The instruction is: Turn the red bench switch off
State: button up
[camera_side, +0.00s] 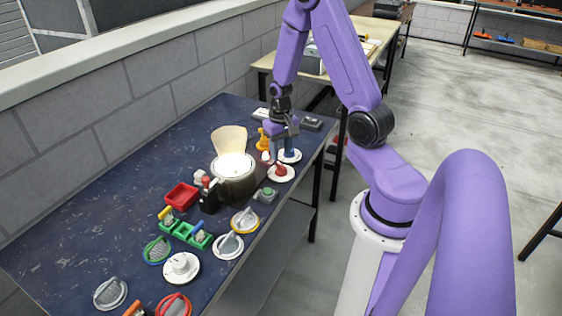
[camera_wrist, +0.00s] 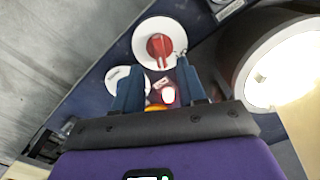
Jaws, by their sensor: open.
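A red knob (camera_side: 281,170) sits on a round white plate near the bench's front edge; I take it as the red bench switch. In the wrist view the red knob (camera_wrist: 159,46) on its white plate (camera_wrist: 143,31) lies just beyond the fingertips. My gripper (camera_side: 281,153) is open with nothing held, its blue fingers pointing down. In the wrist view the gripper (camera_wrist: 158,72) has its fingers apart. A small glowing pinkish-white piece (camera_wrist: 168,95) shows between them. The distance from fingertips to knob is unclear.
A brightly lit round bowl (camera_side: 234,165) stands left of the gripper. A second white plate (camera_side: 296,157) is partly hidden by a finger. A yellow-orange piece (camera_side: 263,139) and a green button box (camera_side: 266,194) are close by. Several dials crowd the near bench.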

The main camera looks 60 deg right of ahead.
aim_at(281, 165)
jog(key=shift+f, duration=2.35)
grip_shut()
